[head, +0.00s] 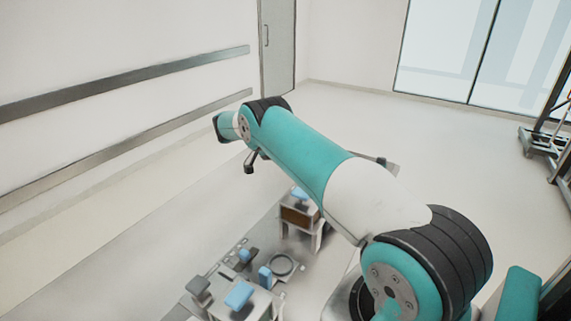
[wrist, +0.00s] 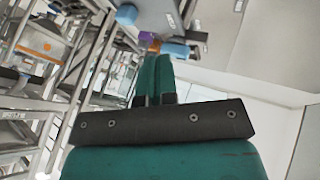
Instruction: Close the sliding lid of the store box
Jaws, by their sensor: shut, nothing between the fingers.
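My gripper (wrist: 155,75) shows in the wrist view as two teal fingers pressed together, with nothing between them. Beyond the fingertips is a blue block (wrist: 178,50), with a grey labelled surface (wrist: 166,10) above it; the fingers look apart from both, though the depth is hard to judge. In the head view a small grey box with a brown front (head: 300,215) and a blue piece on top (head: 300,193) stands partly behind my arm. I cannot tell for sure which thing is the store box, or how its lid stands. My gripper is not clearly visible in the head view.
In the head view, grey fixtures with a blue-topped block (head: 239,296) and a round ring (head: 281,264) stand at the bottom. Wall rails (head: 130,78) run along the left. Metal racks (wrist: 40,75) fill the wrist view's left side.

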